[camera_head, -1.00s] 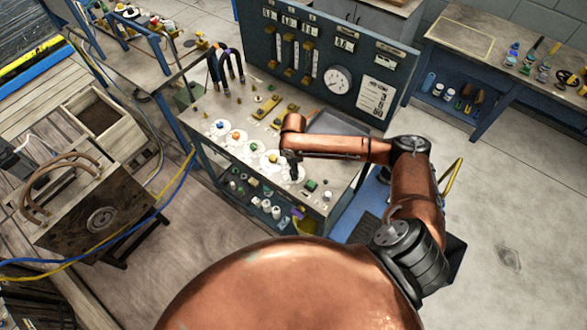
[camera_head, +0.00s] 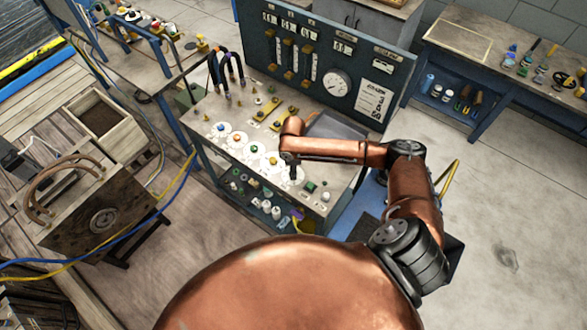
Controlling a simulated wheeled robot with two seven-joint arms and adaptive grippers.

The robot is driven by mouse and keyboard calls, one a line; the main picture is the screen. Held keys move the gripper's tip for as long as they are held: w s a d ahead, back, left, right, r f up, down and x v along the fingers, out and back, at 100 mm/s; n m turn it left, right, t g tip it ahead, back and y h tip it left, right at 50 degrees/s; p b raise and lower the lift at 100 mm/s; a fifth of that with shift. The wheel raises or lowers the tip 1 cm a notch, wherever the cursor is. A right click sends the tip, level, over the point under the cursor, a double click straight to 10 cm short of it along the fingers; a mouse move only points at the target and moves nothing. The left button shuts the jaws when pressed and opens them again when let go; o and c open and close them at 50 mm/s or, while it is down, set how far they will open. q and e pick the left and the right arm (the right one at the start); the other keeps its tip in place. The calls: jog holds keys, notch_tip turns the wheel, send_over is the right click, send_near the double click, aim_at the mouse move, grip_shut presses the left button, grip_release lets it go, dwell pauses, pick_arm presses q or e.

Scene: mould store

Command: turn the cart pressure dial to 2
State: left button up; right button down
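The cart (camera_head: 212,111) stands in the middle of the view. Along its front top edge runs a row of round white dial plates with coloured knobs: a blue knob (camera_head: 221,127), an orange knob (camera_head: 237,138), a green-looking knob (camera_head: 254,148) and a yellow knob (camera_head: 273,160). The dial plate at the right end (camera_head: 298,176) is partly hidden by my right gripper (camera_head: 291,173). That gripper points down at this plate; its fingers are dark and too small to tell open from shut. The labels and dial settings are too small to read. My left gripper is out of view.
A blue gauge panel (camera_head: 262,47) with a round gauge (camera_head: 337,83) rises behind the cart.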

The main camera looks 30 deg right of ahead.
jog(key=m+p, duration=0.2)
jog(key=p, duration=0.1)
jog(key=m+p, duration=0.2)
jog(key=p, duration=0.2)
jog(key=shift+a+r+m, duration=0.1)
jog(key=shift+r+m, duration=0.1)
jog(key=shift+m, duration=0.2)
jog(key=shift+f+m+p, duration=0.2)
jog(key=shift+m+p, duration=1.1)
jog(key=shift+p, duration=0.1)
jog(key=c, duration=1.7)
grip_release()
jog(key=shift+o, duration=0.2)
jog(key=shift+r, duration=0.1)
notch_tip(320, 180, up, 12)
